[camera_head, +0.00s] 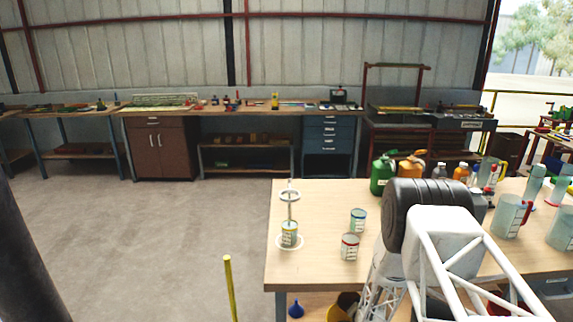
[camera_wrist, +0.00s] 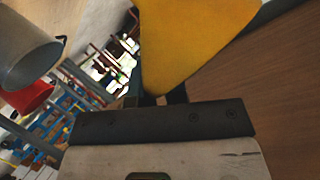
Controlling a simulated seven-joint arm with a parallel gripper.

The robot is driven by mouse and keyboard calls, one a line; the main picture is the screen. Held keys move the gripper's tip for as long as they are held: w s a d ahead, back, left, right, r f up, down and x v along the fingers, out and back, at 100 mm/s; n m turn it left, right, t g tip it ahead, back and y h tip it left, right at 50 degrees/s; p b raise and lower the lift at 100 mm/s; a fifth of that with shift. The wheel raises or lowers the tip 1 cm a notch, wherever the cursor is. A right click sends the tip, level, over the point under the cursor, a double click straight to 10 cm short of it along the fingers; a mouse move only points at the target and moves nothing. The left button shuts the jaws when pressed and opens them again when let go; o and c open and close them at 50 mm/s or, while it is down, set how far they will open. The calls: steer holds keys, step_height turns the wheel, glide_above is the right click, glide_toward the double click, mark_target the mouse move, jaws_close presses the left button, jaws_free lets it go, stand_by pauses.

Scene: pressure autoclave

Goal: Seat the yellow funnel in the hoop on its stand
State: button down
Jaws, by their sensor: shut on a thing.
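The yellow funnel (camera_wrist: 190,40) fills the upper middle of the wrist view, seen very close as a yellow cone. My gripper (camera_wrist: 162,98) is shut on it, with the dark fingers at the funnel's lower end in that view. In the head view my arm hides the gripper, and I cannot make out the funnel for certain. The stand (camera_head: 290,212) is at the table's left end, upright on a round white base. Its pale hoop (camera_head: 289,196) is near the top and looks empty. A yellow-marked beaker (camera_head: 289,234) stands on the base below the hoop.
A blue-marked beaker (camera_head: 358,220) and a red-marked beaker (camera_head: 350,247) stand right of the stand. A green can (camera_head: 382,174), an orange can (camera_head: 412,166) and a red-handled jug (camera_head: 510,216) are farther right. The tabletop (camera_head: 325,198) behind the beakers is clear.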

steer(key=a+f+n+y, duration=0.1)
steer(key=a+f+y, duration=0.1)
steer(key=a, duration=0.8)
steer(key=shift+w+n, duration=0.3)
steer(key=shift+w, duration=0.15)
steer(key=shift+a+f, duration=0.1)
steer(key=shift+f, duration=0.05)
